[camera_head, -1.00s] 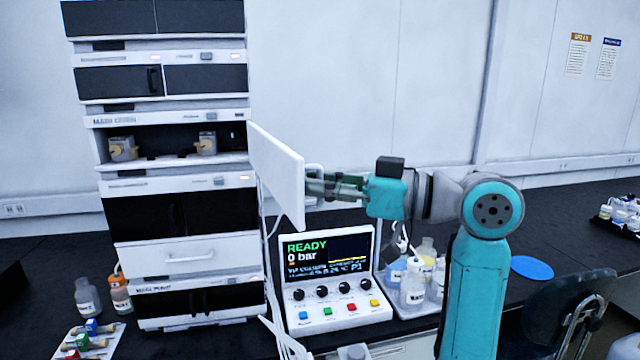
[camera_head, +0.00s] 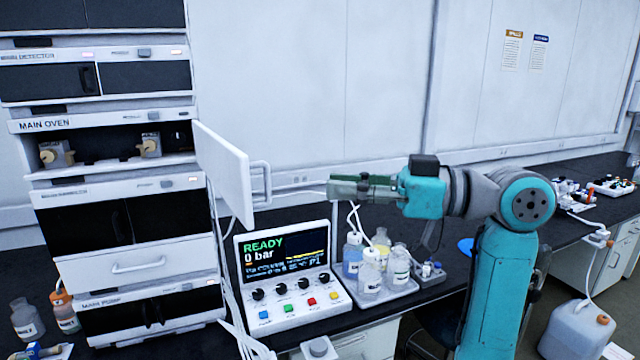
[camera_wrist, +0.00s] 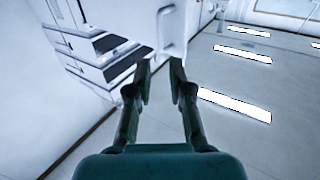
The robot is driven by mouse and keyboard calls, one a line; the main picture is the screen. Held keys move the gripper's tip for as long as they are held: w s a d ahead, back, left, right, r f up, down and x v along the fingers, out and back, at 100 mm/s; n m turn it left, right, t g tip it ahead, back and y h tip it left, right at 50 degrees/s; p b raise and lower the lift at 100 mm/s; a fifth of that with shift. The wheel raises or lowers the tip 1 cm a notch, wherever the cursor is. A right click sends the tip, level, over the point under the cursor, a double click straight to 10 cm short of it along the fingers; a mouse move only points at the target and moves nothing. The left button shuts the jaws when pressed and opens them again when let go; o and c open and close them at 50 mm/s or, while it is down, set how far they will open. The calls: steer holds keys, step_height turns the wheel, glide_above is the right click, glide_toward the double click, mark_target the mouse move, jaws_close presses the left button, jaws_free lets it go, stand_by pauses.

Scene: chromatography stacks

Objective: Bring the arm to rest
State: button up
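The door handle (camera_wrist: 168,35) shows just beyond the fingertips there. The door stands swung out from the main oven compartment (camera_head: 105,150), which holds two small grey blocks with tan knobs.
The control panel (camera_head: 285,270) reads READY and 0 bar, below and left of my gripper. A tray of bottles (camera_head: 400,290) stands on the black bench under my arm. A jug (camera_head: 578,330) stands on the floor at right.

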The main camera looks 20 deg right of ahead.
steer(key=shift+s+d, duration=0.15)
steer(key=shift+d, duration=0.1)
stand_by(0.3)
